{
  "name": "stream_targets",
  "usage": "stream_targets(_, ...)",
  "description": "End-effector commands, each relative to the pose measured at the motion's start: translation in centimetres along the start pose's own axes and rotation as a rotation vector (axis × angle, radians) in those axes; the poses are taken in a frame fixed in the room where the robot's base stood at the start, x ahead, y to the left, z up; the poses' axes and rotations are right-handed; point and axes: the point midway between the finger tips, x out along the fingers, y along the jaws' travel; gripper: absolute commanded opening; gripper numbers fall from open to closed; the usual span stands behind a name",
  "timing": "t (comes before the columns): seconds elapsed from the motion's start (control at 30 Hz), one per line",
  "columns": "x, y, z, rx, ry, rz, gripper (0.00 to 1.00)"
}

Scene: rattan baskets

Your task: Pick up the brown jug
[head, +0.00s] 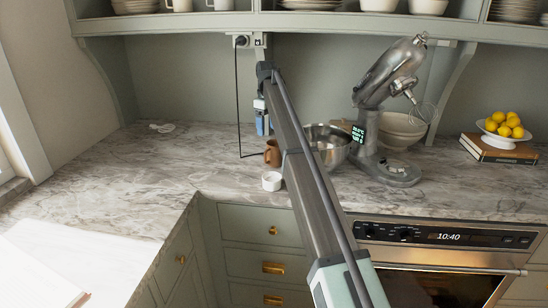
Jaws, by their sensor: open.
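The brown jug (271,154) stands on the marble counter near the middle of the head view. My arm hides part of its right side. My gripper (263,131) hangs just above the jug and slightly to its left in the picture, pointing down. It is small in the picture; its jaws are open, and it does not visibly hold anything. I cannot tell from this one view how far apart in depth the gripper and the jug are.
A small white cup (271,181) stands just in front of the jug. A steel bowl (330,146) and a stand mixer (389,110) are to the right. A black cord (238,95) hangs from a wall outlet behind. The counter (170,170) is mostly clear on the left.

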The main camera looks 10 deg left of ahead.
Motion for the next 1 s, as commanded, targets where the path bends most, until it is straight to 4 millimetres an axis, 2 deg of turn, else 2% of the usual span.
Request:
stream_targets(0.17,1.4,0.0,0.1,-0.001,-0.002,-0.003,0.71)
stream_targets(0.6,8.1,-0.1,0.1,0.0,-0.001,-0.002,0.71)
stream_targets(0.87,9.3,-0.2,0.1,0.0,-0.001,-0.002,0.71)
stream_targets(1.0,11.0,-0.4,0.1,0.0,-0.001,-0.002,0.71)
